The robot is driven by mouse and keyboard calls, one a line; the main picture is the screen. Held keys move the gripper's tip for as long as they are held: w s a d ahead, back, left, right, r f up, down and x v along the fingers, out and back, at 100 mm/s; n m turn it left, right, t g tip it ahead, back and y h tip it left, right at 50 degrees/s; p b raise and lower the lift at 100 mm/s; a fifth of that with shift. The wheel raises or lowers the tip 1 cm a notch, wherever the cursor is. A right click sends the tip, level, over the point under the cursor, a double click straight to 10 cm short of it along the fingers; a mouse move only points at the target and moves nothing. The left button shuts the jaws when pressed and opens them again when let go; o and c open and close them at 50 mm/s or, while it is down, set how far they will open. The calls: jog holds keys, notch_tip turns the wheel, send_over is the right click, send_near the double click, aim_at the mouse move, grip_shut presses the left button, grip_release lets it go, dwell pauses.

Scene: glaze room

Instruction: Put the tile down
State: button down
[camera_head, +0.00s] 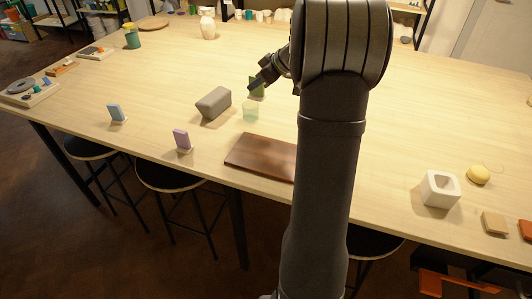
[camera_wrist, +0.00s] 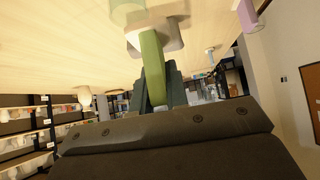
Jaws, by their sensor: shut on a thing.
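My gripper (camera_head: 256,84) is shut on a green tile (camera_head: 258,91) above the wooden table (camera_head: 330,32), near its middle. In the wrist view the green tile (camera_wrist: 152,62) stands out from between the dark fingers (camera_wrist: 157,92). I cannot tell from these views how far the tile is from the tabletop. A blue tile (camera_head: 117,112) and a purple tile (camera_head: 182,140) each stand tilted in a small holder near the front edge.
A brown board (camera_head: 262,154) lies nearer the front edge. A white hollow block (camera_head: 440,189) and a yellow sponge-like piece (camera_head: 479,174) are at the right. The table's far middle is mostly clear.

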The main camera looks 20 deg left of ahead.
jog(key=s+d, duration=1.4)
jog(key=d, duration=0.4)
send_over(262, 154)
jog(key=shift+n+g, duration=0.3)
jog(key=shift+n, duration=0.1)
notch_tip(262, 154, down, 7)
jog(key=shift+d+r, duration=0.1)
jog(key=shift+d, duration=0.05)
jog(key=shift+f, duration=2.05)
jog(key=c, duration=1.4)
grip_release()
jog(key=shift+f, duration=0.1)
